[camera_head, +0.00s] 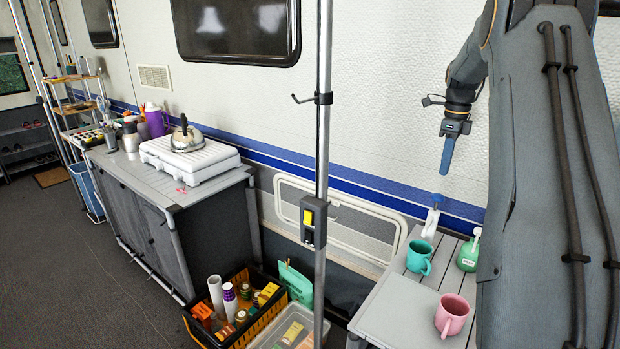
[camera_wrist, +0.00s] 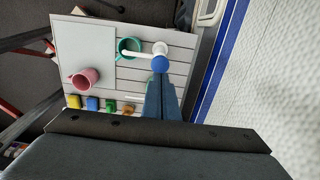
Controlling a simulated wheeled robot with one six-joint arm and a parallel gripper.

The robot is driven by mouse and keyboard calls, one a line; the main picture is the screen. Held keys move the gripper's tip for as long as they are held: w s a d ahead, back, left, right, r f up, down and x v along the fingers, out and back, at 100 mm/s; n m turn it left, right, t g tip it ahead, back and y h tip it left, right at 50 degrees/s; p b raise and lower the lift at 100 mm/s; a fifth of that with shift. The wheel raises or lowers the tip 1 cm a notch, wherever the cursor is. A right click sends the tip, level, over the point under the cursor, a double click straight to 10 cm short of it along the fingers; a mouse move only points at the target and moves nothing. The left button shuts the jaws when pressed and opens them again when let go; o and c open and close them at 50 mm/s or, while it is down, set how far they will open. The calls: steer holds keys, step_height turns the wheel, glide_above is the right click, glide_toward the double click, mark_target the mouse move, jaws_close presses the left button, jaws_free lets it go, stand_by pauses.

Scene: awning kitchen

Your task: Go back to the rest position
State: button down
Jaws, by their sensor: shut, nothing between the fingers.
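My gripper (camera_head: 445,170) hangs with its blue fingers pointing down above the slatted grey side table (camera_head: 385,305), in front of the caravan wall. The fingers are shut and empty; they also show in the wrist view (camera_wrist: 163,82). Below the fingertips, a white item with a blue top (camera_head: 437,199) stands on the table, and its round blue top (camera_wrist: 160,64) shows just ahead of the fingertips in the wrist view. In the head view a gap separates it from the fingers.
A teal mug (camera_head: 419,257), a pink mug (camera_head: 452,315) and a green bottle (camera_head: 468,254) stand on the table. Several small coloured items (camera_wrist: 92,103) line its edge. A metal pole (camera_head: 322,150) with a hook stands left. A cabinet (camera_head: 165,200) and black crate (camera_head: 240,310) lie beyond.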

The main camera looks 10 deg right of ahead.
steer(key=s+a+f+n+t, duration=0.1)
steer(key=s+a+n, duration=0.2)
steer(key=a+n, duration=0.45)
steer(key=s+a+f+n, duration=0.1)
steer(key=s+a+n, duration=0.3)
steer(key=a, duration=0.7)
steer(key=s+a+f+n+t, duration=0.1)
steer(key=s+a+f+n, duration=0.15)
steer(key=a+n, duration=0.5)
steer(key=s+a+f+n, duration=0.2)
steer(key=s+a+n, duration=0.35)
steer(key=s, duration=0.25)
steer(key=s+a+f+n, duration=0.2)
steer(key=s+a+n, duration=0.2)
steer(key=s+a, duration=0.35)
step_height(320, 180, down, 8)
steer(key=b, duration=0.8)
steer(key=shift+d+f+m+g, duration=0.2)
steer(key=shift+d+m+g, duration=0.15)
steer(key=shift+d, duration=0.1)
